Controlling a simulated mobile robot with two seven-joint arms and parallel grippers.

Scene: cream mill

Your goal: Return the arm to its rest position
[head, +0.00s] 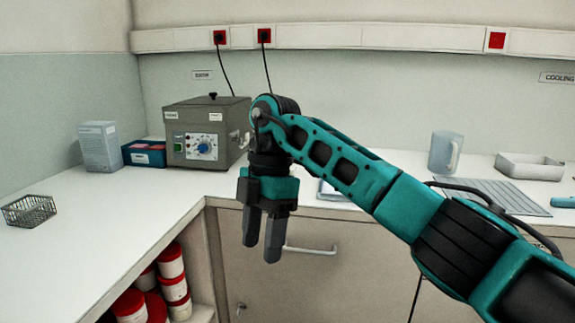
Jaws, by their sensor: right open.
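My right arm (345,170) is teal and black and reaches in from the lower right. Its wrist is bent down, and my right gripper (261,250) hangs with its two dark fingers pointing down. The fingers are apart with nothing between them. In the picture they overlap the cabinet front below the counter edge. The arm hides part of the back counter behind it. My left gripper is not in the picture.
A grey machine (205,130) with a dial stands in the corner beside a blue box (143,155) and a pale carton (100,147). A wire basket (29,211) sits on the left counter (100,225). A jug (445,152), white tray (530,167) and ribbed mat (500,195) lie right.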

